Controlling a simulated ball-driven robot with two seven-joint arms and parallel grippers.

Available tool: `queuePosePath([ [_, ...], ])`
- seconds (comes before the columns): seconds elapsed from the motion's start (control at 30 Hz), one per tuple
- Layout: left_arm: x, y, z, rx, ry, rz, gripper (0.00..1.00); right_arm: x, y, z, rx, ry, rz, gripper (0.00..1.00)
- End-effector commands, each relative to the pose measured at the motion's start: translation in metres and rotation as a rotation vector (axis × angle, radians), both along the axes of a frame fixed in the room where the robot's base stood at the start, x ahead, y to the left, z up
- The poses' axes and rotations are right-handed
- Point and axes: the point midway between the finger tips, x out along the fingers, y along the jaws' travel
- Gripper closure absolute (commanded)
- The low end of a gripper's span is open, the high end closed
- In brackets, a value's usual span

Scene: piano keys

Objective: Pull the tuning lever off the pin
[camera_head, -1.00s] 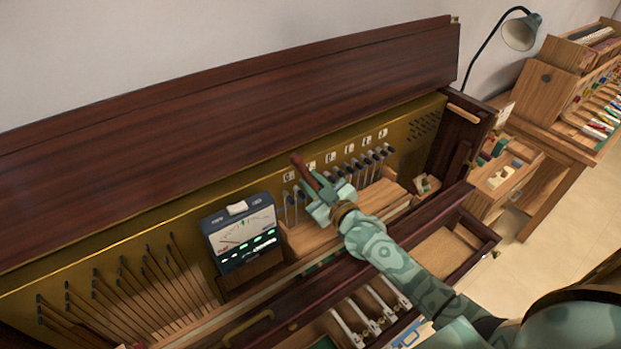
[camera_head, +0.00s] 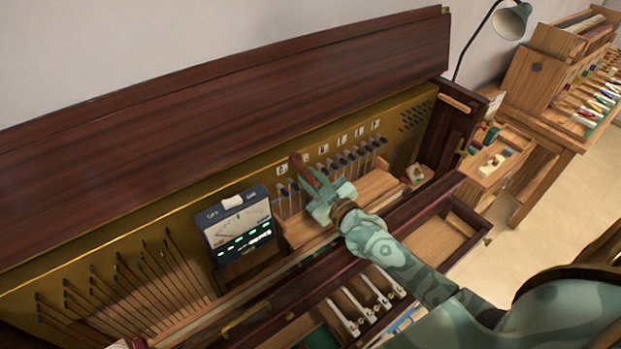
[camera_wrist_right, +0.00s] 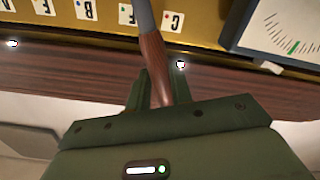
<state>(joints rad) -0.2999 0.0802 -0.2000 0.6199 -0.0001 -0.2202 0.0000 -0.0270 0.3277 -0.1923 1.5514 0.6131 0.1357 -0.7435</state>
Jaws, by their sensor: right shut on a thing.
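The tuning lever has a reddish-brown wooden handle (camera_head: 303,171) and a grey shaft, which shows in the right wrist view (camera_wrist_right: 144,15). My right gripper (camera_head: 323,193) is shut around the handle, and the handle lies between its fingers in the right wrist view (camera_wrist_right: 160,92). The handle's end sticks out up and left of the gripper in the head view. A row of dark-topped pins (camera_head: 355,156) stands along the brass panel around the lever. The shaft's far end is out of view, so I cannot tell whether it sits on a pin. My left gripper is not in view.
A dark blue tuner box (camera_head: 238,226) with a lit meter stands left of the pins. Lettered labels line the brass panel (camera_head: 222,188). The raised dark lid (camera_head: 230,110) is behind. An open drawer (camera_head: 440,241) lies right of my right arm.

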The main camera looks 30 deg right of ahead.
Motion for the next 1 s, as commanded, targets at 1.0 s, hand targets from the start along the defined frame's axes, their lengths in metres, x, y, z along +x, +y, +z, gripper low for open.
queuePosePath([
  [1.0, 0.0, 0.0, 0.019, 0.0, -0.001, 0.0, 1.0, -0.057, -0.001, -0.006, 0.001, 0.0, 0.008, 1.0],
])
